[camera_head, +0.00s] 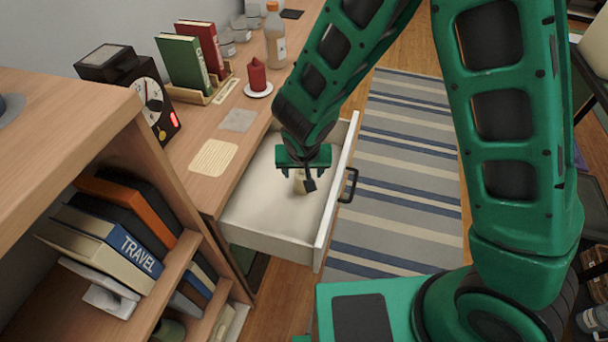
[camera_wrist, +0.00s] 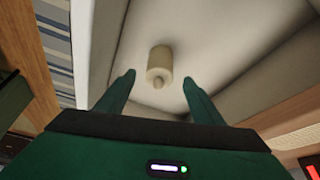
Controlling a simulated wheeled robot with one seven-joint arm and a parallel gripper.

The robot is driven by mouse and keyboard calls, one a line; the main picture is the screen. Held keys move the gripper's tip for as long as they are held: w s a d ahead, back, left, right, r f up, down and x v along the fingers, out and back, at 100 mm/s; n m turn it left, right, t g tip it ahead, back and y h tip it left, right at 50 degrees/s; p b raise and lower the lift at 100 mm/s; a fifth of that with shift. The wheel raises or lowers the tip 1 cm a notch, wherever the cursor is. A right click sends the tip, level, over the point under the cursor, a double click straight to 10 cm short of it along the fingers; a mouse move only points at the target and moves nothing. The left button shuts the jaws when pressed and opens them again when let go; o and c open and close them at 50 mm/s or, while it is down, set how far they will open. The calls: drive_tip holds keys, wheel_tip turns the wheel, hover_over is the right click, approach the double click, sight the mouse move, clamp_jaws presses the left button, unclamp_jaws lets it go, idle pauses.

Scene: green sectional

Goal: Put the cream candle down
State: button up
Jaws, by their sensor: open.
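The cream candle (camera_wrist: 159,63) is in the open white drawer (camera_head: 265,215), seen ahead of and between the fingertips in the wrist view. It appears to rest on the drawer floor. In the head view the candle (camera_head: 300,184) shows partly below my gripper (camera_head: 303,178), which hides some of it. My gripper is open in the wrist view (camera_wrist: 157,78), with its two fingers spread apart and a gap to the candle. I cannot tell from the head view whether a finger touches it.
The drawer front with a black handle (camera_head: 348,186) stands at the right. On the desk are a red candle (camera_head: 257,76) on a white dish, a bottle (camera_head: 275,38), books in a rack (camera_head: 185,62) and a black clock (camera_head: 150,98). The drawer floor around the candle is clear.

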drive_tip(key=shift+v, duration=1)
